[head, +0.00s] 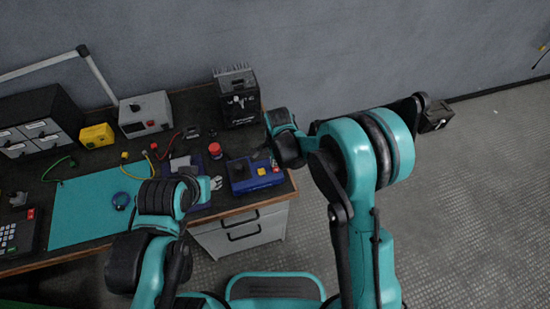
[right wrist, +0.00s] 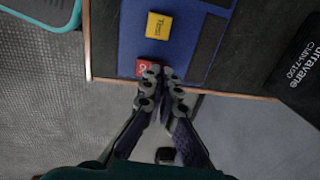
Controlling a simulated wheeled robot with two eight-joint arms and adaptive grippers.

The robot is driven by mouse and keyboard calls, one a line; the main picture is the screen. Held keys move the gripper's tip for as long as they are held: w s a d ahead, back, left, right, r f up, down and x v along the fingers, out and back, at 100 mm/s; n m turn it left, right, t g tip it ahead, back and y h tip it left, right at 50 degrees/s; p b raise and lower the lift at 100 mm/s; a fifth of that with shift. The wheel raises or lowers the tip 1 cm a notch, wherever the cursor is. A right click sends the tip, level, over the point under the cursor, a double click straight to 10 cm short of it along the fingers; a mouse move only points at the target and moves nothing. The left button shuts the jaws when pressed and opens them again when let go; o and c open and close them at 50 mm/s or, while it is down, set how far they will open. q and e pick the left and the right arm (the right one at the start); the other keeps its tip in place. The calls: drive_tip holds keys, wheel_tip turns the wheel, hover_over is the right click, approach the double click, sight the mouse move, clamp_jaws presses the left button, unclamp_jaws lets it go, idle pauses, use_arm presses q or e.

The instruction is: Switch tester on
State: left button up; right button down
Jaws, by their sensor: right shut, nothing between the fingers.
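The tester is a blue box (head: 241,185) at the right front corner of the bench. It also shows in the right wrist view (right wrist: 180,50). On it are a yellow button (right wrist: 158,26) and a red switch (right wrist: 143,68), partly hidden by my fingertips. My right gripper (right wrist: 161,76) is shut and empty, its tips at the red switch's edge; I cannot tell whether they touch. In the head view it comes down over the tester's right end, mostly hidden by its wrist. My left gripper (head: 213,184) is over the bench left of the tester; its jaws are unclear.
A black finned unit (head: 238,105) stands behind the tester. A red-capped item (head: 215,150), a grey box with a red knob (head: 146,115) and a teal mat (head: 88,210) are further left. The bench edge lies close to the tester; open floor is beyond.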

drive_tip(key=shift+f, duration=0.15)
drive_tip(key=shift+w+f+g, duration=0.2)
drive_tip(key=shift+f+g, duration=0.15)
drive_tip(key=shift+g, duration=0.15)
drive_tip(key=shift+s, duration=0.15)
drive_tip(key=shift+s+d+r, duration=0.15)
drive_tip(key=shift+s+d, duration=0.05)
drive_tip(key=shift+s, duration=0.5)
